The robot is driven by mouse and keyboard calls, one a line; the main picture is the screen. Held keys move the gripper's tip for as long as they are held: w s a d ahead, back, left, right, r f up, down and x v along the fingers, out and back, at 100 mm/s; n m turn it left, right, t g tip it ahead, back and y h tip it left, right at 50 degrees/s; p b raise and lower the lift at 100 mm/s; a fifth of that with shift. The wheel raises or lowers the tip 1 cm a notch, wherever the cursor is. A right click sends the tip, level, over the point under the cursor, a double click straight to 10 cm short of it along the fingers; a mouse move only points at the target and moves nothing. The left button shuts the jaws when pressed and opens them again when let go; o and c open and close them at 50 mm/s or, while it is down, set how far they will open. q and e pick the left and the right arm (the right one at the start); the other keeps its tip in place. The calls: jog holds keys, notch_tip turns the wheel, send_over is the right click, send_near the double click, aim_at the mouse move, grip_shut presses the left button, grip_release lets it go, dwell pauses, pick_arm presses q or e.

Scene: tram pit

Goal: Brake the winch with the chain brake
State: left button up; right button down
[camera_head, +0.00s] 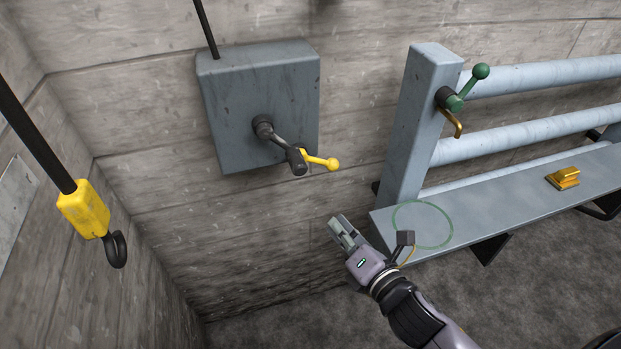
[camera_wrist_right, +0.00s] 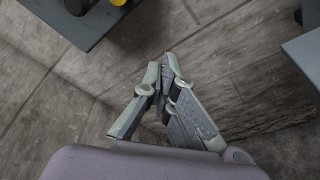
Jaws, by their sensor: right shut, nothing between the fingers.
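A grey winch box (camera_head: 265,90) is mounted on the wall in the head view. A dark crank (camera_head: 280,140) sticks out of its front. A yellow lever with a ball end (camera_head: 320,160) shows just behind the crank's grip, pointing right; it looks like the brake lever. My right gripper (camera_head: 341,229) is shut and empty, below and slightly right of the lever, apart from it. In the right wrist view the closed fingers (camera_wrist_right: 168,68) face the bare wall; the box's corner (camera_wrist_right: 75,28) and the yellow knob (camera_wrist_right: 119,2) show at the top left. My left gripper is out of view.
A yellow hook block (camera_head: 84,208) hangs at the left. A grey post (camera_head: 412,130) with a green-handled valve (camera_head: 468,90) and pale pipes stands at the right. A shelf (camera_head: 480,210) with a green ring mark and a yellow object (camera_head: 563,178) lies beside my right arm.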

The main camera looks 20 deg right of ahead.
aim_at(318, 162)
jog(key=w+r+p, duration=0.1)
jog(key=w+p, duration=0.2)
jog(key=w, duration=0.8)
jog(key=shift+w+d, duration=0.15)
jog(key=shift+d, duration=0.2)
jog(key=shift+r, duration=0.1)
jog(key=shift+d+r+n+p, duration=0.2)
jog(key=shift+n+p, duration=0.2)
jog(key=shift+p, duration=0.25)
